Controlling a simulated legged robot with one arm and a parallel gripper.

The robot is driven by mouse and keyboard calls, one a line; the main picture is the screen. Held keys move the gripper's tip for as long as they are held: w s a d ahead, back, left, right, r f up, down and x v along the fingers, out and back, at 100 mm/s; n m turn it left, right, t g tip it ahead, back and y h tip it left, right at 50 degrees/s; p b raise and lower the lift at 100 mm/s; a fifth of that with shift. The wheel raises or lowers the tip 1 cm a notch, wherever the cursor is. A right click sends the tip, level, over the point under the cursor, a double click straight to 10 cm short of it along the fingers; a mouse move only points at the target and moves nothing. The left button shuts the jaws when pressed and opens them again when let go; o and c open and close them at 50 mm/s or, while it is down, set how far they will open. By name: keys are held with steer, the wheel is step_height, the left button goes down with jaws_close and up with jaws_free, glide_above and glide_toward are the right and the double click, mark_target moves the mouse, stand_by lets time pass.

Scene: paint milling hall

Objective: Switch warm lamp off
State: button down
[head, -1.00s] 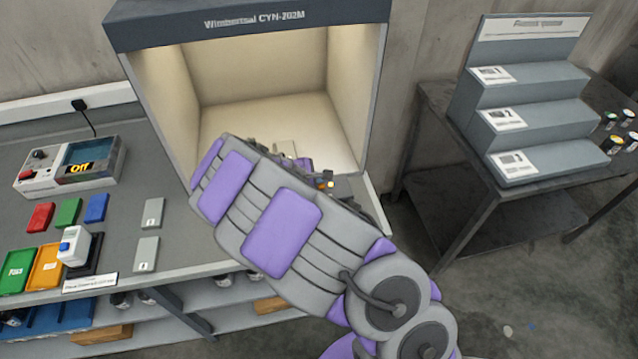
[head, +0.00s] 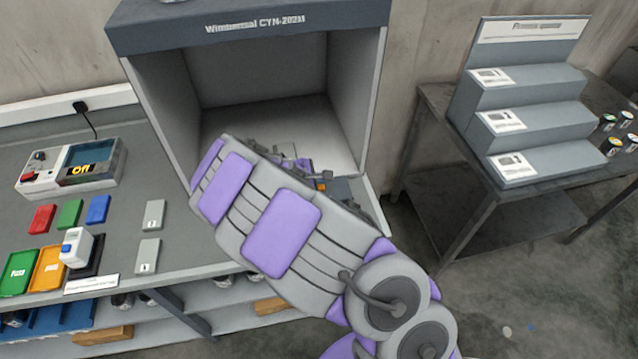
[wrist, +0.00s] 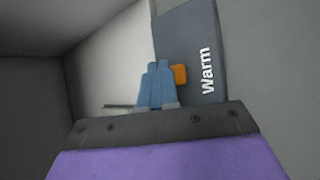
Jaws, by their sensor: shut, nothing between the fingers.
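The light booth (head: 250,27), a grey box with an open front, stands at the back of the bench. Its inside is unlit and grey. In the wrist view, a dark grey panel (wrist: 183,32) carries the white word "Warm" (wrist: 208,70). An orange switch (wrist: 180,75) sits on this panel beside the word. My gripper (wrist: 158,66) has its blue fingers shut together with nothing between them. The fingertips are right beside the orange switch in the picture; I cannot tell whether they touch it. In the head view my arm hides most of the panel and the fingers.
A dark table (head: 535,225) with a stepped stand (head: 530,125) is at the right.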

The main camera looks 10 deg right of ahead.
steer(key=shift+r, duration=0.3)
step_height(320, 180, up, 6)
steer(key=p, duration=0.5)
stand_by(0.6)
